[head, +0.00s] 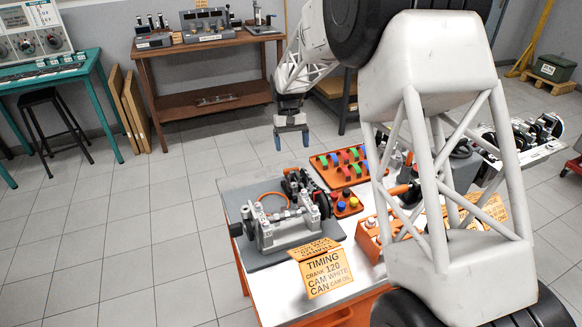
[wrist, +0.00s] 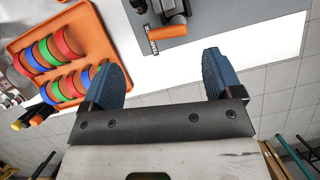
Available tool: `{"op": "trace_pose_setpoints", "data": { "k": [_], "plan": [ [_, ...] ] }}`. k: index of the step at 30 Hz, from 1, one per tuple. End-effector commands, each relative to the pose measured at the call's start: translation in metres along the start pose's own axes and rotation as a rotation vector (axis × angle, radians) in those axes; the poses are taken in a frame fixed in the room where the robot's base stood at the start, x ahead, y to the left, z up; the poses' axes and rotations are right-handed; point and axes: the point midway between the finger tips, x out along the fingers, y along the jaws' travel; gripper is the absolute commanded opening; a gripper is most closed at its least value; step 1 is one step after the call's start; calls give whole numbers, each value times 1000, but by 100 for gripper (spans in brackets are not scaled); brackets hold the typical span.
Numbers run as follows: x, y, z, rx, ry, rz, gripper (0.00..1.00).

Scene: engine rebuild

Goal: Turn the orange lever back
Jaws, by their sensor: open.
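My gripper (head: 292,141) hangs in the air behind the workbench in the head view, with its blue fingers apart and nothing between them. In the wrist view, my gripper (wrist: 166,78) shows the two blue pads wide apart. A short orange lever (wrist: 168,33) lies ahead of the gap between the pads, beside a dark mechanism (wrist: 170,8) on the grey mat. The lever is apart from both fingers. In the head view, a thin curved orange part (head: 270,197) shows beside the grey engine block (head: 290,226); I cannot tell whether it is the same lever.
An orange tray of coloured rings (wrist: 22,66) lies left in the wrist view. In the head view, a yellow TIMING sign (head: 325,272) stands at the bench front. My white arm covers the right side.

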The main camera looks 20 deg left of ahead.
Motion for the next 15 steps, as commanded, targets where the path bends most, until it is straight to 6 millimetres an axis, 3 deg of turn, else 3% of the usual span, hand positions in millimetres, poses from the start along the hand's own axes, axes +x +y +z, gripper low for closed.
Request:
{"op": "trace_pose_setpoints", "data": {
  "k": [4, 15],
  "plan": [
    [5, -8, -9, -9, -8, 3, 85],
    [5, -9, -10, -9, -9, 4, 85]
  ]
}}
